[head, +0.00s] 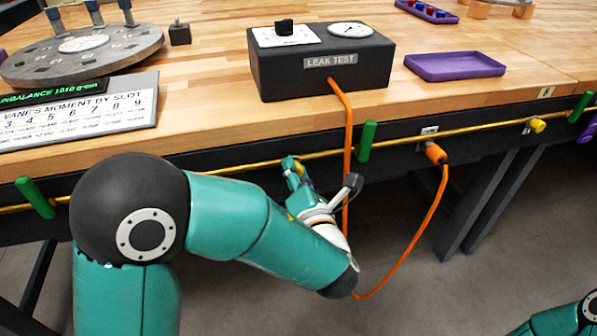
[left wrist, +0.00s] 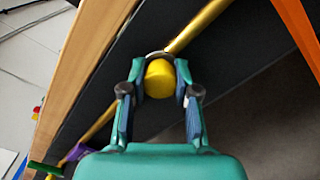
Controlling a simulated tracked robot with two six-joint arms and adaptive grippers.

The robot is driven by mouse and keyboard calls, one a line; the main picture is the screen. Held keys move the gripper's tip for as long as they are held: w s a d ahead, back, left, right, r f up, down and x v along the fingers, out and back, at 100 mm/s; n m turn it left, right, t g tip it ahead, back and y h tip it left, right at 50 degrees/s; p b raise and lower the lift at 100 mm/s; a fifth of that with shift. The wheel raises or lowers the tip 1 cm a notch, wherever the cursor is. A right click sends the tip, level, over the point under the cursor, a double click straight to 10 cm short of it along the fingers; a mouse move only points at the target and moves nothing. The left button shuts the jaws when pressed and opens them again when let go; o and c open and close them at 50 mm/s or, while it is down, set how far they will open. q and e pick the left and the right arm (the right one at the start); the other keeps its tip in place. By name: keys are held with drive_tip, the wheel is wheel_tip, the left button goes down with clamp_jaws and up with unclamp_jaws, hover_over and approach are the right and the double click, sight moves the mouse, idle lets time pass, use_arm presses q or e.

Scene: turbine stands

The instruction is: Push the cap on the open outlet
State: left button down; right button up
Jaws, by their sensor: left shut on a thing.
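My left gripper (head: 294,166) is at the brass pipe (head: 240,168) along the table's front edge. In the left wrist view the left gripper (left wrist: 160,80) has its two fingers shut on a yellow cap (left wrist: 158,79), one finger on each side. The cap is in front of the pipe, and a pale metal ring shows just behind it. The open outlet is hidden behind the cap and fingers, so I cannot tell how far the cap sits on it. My right gripper is out of view; only part of the right arm shows at the bottom right.
An orange hose (head: 348,130) hangs from the leak test box (head: 320,68), passes close by my left gripper and loops to an orange plug (head: 435,153) on the pipe. Another yellow cap (head: 537,126) is farther right. Green brackets (head: 367,141) hold the pipe.

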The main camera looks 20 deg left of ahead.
use_arm(q)
drive_tip(key=shift+a+r, duration=0.2)
drive_tip(key=c, duration=1.3)
unclamp_jaws()
drive_tip(key=o, duration=0.3)
drive_tip(key=shift+w+f, duration=0.1)
drive_tip(key=shift+w, duration=0.05)
drive_tip(key=o, duration=0.4)
drive_tip(key=shift+f, duration=0.15)
drive_tip(key=shift+c, duration=0.2)
drive_tip(key=shift+d, duration=0.1)
drive_tip(key=v, duration=0.7)
drive_tip(key=shift+p, duration=0.3)
